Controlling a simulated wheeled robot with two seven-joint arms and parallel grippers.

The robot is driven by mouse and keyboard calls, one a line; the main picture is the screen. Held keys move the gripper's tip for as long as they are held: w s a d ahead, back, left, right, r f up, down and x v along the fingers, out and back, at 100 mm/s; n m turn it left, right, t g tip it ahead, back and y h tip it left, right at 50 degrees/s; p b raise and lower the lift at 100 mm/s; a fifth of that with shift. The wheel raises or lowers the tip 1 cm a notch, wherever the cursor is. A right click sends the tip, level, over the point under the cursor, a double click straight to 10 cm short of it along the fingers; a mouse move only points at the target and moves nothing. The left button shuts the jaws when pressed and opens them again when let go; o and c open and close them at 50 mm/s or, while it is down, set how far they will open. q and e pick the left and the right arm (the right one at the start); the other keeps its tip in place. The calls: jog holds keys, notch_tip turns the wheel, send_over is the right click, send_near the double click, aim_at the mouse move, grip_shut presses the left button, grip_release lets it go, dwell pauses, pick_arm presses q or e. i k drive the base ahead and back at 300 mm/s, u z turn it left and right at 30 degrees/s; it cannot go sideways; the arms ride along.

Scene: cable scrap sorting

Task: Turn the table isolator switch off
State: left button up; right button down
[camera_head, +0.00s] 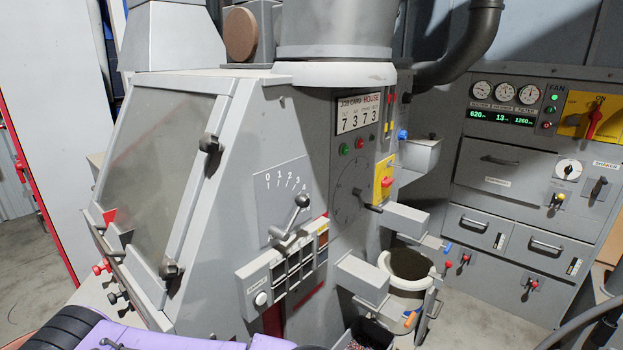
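No label naming the table isolator can be read, but the smaller one is on the machine itself. The exact angle of its small handle is hard to tell. Neither of my grippers shows in the head view.
A lever (300,202) on a 0-to-4 scale and a row of dark switches (292,273) are on the machine's front. A grey box (363,279) and a round bin (410,270) stick out below the yellow plate. The back cabinet (497,200) has drawers and gauges.

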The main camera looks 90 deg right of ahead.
aim_at(385, 183)
jog(key=z, duration=3.4)
jog(key=i, duration=0.45)
jog(key=u, duration=0.05)
jog(key=k, duration=0.6)
jog(key=z, duration=0.45)
jog(key=i, duration=1.4)
jog(key=z, duration=0.6)
